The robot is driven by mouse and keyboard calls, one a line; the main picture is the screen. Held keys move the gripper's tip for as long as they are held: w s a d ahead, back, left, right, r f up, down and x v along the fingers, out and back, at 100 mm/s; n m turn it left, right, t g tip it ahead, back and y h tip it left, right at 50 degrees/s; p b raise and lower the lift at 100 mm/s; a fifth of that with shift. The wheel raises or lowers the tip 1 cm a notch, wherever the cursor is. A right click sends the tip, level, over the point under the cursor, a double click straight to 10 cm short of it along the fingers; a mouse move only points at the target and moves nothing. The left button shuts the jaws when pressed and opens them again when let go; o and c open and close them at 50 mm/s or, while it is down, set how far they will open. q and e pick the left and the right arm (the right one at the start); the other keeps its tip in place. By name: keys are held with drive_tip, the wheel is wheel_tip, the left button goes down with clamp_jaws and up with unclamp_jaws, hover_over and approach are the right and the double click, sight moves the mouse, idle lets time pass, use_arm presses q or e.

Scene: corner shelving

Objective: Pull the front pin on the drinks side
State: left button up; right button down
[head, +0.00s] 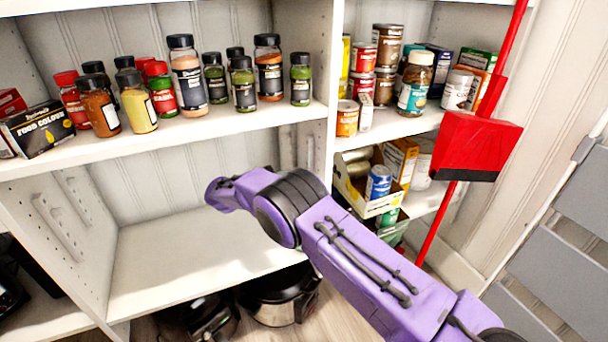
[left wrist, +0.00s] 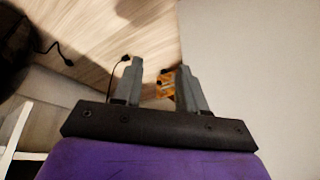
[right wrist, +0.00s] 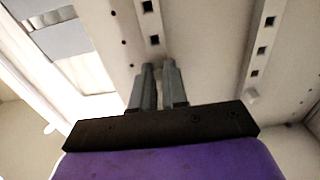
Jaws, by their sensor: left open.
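My right arm reaches across the head view into the empty lower bay; its fingertips cannot be made out there. In the right wrist view my right gripper (right wrist: 159,66) has its fingers close together, with a narrow gap, pointing at a pale panel (right wrist: 190,40) with slotted strips and holes. A small pale peg-like piece (right wrist: 252,93) sticks out below the right strip. Whether a pin is between the fingertips is hidden. Which side is the drinks side cannot be told. My left gripper (left wrist: 161,66) is open and empty, above the wooden floor (left wrist: 95,45); it is out of the head view.
Spice jars (head: 188,75) line the shelf above the empty bay (head: 165,255). Tins and boxes (head: 385,75) fill the right shelves. A red-handled dustpan (head: 478,147) and grey steps (head: 565,250) stand at right.

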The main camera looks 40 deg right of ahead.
drive_tip(key=shift+a, duration=0.1)
drive_tip(key=shift+b+v, duration=1.15)
drive_tip(key=shift+v, duration=1.75)
